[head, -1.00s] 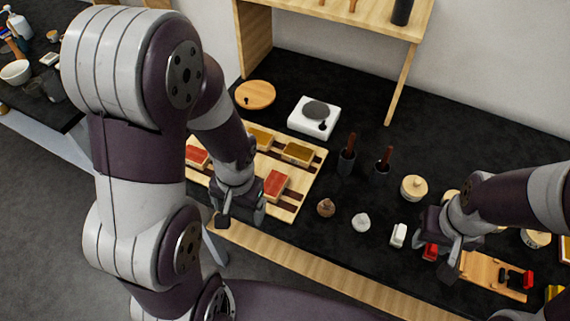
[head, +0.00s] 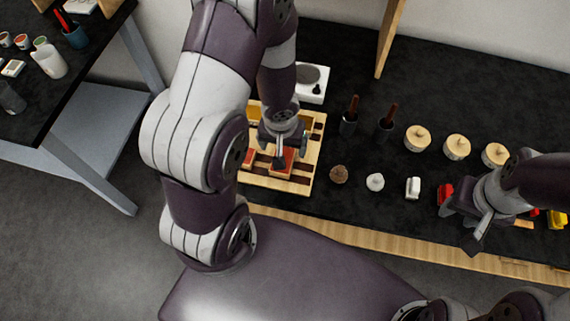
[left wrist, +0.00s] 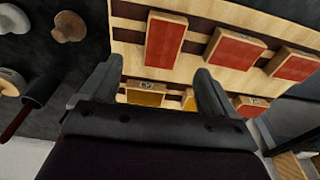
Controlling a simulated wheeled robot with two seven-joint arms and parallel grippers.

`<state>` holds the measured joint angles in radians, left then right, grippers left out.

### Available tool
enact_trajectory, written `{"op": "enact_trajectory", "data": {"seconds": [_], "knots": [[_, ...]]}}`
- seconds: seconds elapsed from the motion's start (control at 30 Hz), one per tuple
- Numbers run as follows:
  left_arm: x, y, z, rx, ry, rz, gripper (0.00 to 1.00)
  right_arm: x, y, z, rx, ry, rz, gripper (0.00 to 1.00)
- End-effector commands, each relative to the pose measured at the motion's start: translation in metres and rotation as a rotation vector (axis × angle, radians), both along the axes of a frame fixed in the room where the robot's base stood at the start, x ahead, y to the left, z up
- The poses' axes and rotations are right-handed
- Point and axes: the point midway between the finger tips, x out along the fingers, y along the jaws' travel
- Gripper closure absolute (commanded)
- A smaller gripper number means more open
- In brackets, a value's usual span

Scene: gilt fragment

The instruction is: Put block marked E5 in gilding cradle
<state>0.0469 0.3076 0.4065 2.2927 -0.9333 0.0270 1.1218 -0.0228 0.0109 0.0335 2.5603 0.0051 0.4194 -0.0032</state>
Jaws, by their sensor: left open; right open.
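Red-topped and yellow-topped wooden blocks lie on a slatted wooden rack (head: 300,187). The left wrist view shows several red blocks (left wrist: 165,40) and two yellow blocks (left wrist: 145,97). Small marks show on some block sides, but I cannot read E5 on any. My left gripper (head: 281,160) is open over the rack, close to a red block (head: 287,163); its fingers in the left wrist view (left wrist: 153,88) hold nothing. My right gripper (head: 472,222) is open at the right. It largely hides a wooden fixture (head: 523,223) with red parts, which may be the gilding cradle.
Two dark cups with brown handles (head: 348,122) stand right of the rack. Lidded jars (head: 417,138) and small items, including a white one (head: 413,187), stand on the black worktop. A white scale (head: 313,85) is behind the rack. A second table (head: 60,105) is at left.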

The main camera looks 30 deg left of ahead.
Motion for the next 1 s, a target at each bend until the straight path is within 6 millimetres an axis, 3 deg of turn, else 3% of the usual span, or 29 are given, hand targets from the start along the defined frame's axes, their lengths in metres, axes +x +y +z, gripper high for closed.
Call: {"op": "enact_trajectory", "data": {"seconds": [0.03,0.17,0.43,1.0], "knots": [[0.001,0.001,-0.018,0.000,-0.001,-0.001,0.11,0.000,0.000,-0.016,0.000,0.000,0.000,0.57],[0.003,0.001,-0.029,0.000,0.000,0.000,0.11,0.000,0.000,-0.022,0.000,0.000,0.000,0.57],[0.005,0.001,-0.076,0.001,0.001,-0.001,0.11,0.000,0.000,-0.053,0.000,0.000,0.000,0.57],[0.007,0.002,-0.080,0.001,0.000,-0.002,0.11,0.000,0.000,-0.055,0.000,-0.001,0.000,0.57]]}}
